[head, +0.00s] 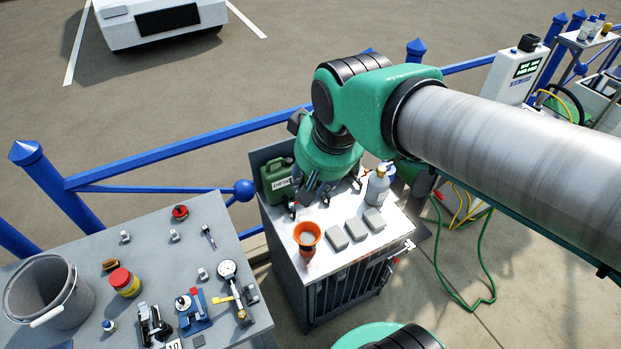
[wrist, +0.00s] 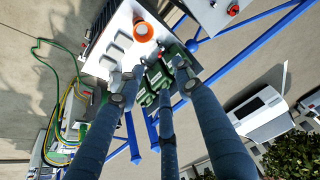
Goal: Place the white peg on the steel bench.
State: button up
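I cannot make out a clear white peg in either view; it may be hidden under my gripper or too small to tell. A grey metal-topped bench (head: 75,240) stands at the left in the head view, with small pale pieces (head: 125,237) on it. My gripper (head: 323,197) points down over the back of a separate white-topped cabinet (head: 287,226). In the wrist view my gripper (wrist: 148,82) has its long dark fingers spread apart over that cabinet, with nothing seen held between them.
The cabinet carries a green canister (head: 277,182), an orange funnel (head: 307,236), grey blocks (head: 355,230) and a bottle (head: 377,187), close around my gripper. The bench holds a bucket (head: 45,290), a red-lidded jar (head: 124,281) and tools. A blue railing (head: 190,150) runs behind.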

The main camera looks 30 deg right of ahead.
jog(key=s+r+n, duration=0.1)
jog(key=s, duration=0.5)
jog(key=shift+s+a+r+t, duration=0.15)
jog(key=shift+s+a+t, duration=0.15)
jog(key=shift+a+t, duration=0.15)
notch_tip(320, 180, down, 8)
jog(key=b, duration=0.7)
jog(key=shift+r+b, duration=0.15)
jog(key=shift+b, duration=0.25)
dwell(3.4)
